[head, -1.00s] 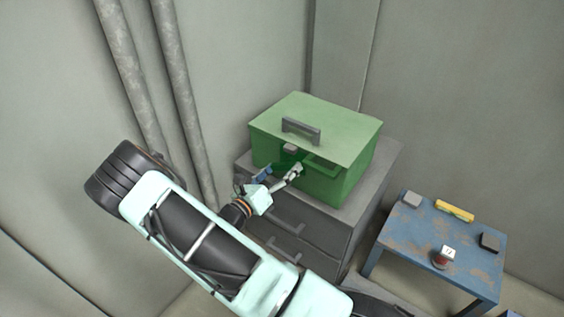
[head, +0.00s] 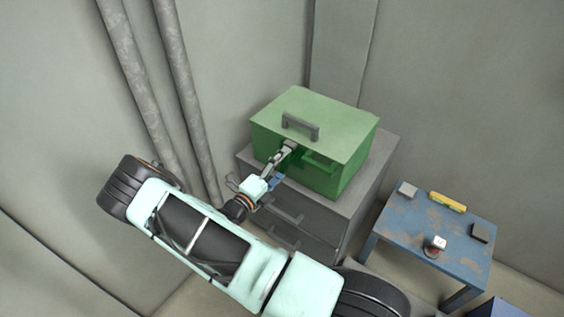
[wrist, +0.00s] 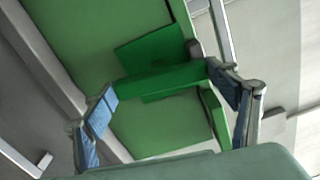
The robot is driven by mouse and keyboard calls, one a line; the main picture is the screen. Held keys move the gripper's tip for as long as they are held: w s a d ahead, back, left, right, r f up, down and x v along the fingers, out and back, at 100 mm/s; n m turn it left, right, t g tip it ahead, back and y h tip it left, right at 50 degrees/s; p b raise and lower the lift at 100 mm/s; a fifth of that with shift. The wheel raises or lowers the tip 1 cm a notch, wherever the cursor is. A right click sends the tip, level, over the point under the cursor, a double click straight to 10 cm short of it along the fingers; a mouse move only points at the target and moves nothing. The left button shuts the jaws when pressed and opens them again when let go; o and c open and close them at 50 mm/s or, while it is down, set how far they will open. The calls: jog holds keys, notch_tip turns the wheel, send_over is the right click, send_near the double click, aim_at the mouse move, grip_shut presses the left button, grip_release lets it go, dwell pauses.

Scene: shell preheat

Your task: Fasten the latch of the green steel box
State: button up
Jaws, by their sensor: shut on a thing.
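The green steel box (head: 335,120) stands on a grey drawer cabinet, its lid down, with a grey handle (head: 300,127) on top. In the head view my gripper (head: 284,162) is at the box's front face, below the lid edge, and partly hides the latch area. In the wrist view my gripper (wrist: 163,82) has its blue-padded fingers on either end of a darker green bar (wrist: 160,82), which looks like the latch. A green plate (wrist: 150,50) and a small grey piece (wrist: 194,49) are beside it. Whether the latch is engaged cannot be told.
The grey cabinet (head: 365,180) has drawer handles just below my gripper. A worn blue table (head: 425,225) at the right holds a yellow item (head: 448,202), grey blocks and a small dial-like item (head: 436,245). Two pipes (head: 180,100) run along the left wall.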

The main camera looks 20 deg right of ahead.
jog(key=shift+n, duration=0.8)
jog(key=o, duration=1.2)
jog(key=shift+c, duration=0.2)
jog(key=v, duration=1.2)
